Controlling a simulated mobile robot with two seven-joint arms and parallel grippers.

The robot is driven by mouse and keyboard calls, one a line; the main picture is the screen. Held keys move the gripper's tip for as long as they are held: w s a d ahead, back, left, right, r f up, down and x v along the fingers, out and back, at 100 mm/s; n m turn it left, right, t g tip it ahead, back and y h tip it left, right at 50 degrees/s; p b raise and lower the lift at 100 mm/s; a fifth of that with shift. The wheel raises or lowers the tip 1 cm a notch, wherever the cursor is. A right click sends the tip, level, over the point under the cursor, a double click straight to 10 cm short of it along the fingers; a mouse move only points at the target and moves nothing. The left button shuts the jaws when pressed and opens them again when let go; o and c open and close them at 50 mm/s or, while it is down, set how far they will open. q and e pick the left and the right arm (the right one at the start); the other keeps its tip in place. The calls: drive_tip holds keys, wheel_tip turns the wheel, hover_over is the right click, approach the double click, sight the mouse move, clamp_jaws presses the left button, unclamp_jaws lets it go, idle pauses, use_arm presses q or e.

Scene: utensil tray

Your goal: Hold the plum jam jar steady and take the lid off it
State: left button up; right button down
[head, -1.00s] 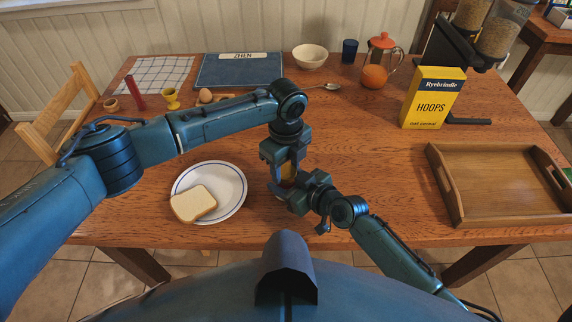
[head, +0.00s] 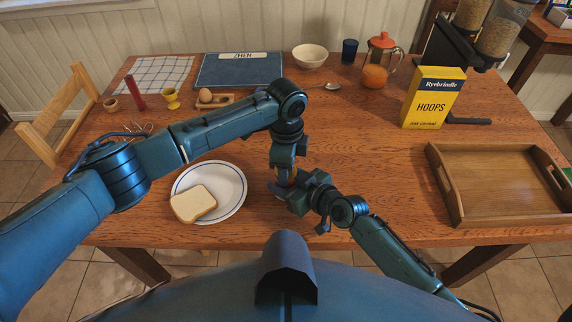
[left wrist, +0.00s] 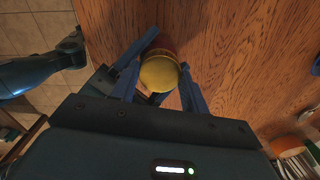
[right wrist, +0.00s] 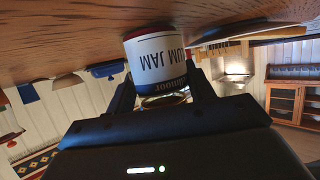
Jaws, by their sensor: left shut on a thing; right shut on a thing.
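The plum jam jar (right wrist: 155,60) stands on the table; its white label reads "UM JAM", upside down in the right wrist view. Its yellow lid (left wrist: 160,74) shows from above in the left wrist view, between the fingers of my left gripper (head: 287,170). That gripper is over the jar and shut on the lid. My right gripper (head: 283,190) comes from the front right and is shut on the jar's body. In the head view the grippers hide nearly all of the jar. I cannot tell whether the lid is loose.
A plate (head: 235,191) with a bread slice (head: 193,204) is close on the left. A wooden tray (head: 447,185) and a yellow cereal box (head: 434,98) are on the right. A bowl (head: 310,56), blue board (head: 238,70) and French press (head: 381,50) stand farther back.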

use_arm(q)
drive_tip(key=o, duration=1.1)
wheel_tip(320, 180, up, 4)
drive_tip(key=shift+r, duration=0.15)
wheel_tip(320, 180, up, 2)
drive_tip(key=m, duration=0.3)
drive_tip(key=shift+c, duration=0.5)
drive_tip(key=r+m, duration=0.1)
drive_tip(key=m, duration=0.2)
drive_tip(key=shift+r+m, duration=0.2)
drive_tip(key=shift+m, duration=0.1)
drive_tip(key=shift+f, duration=3.9)
drive_tip(key=shift+c, duration=0.3)
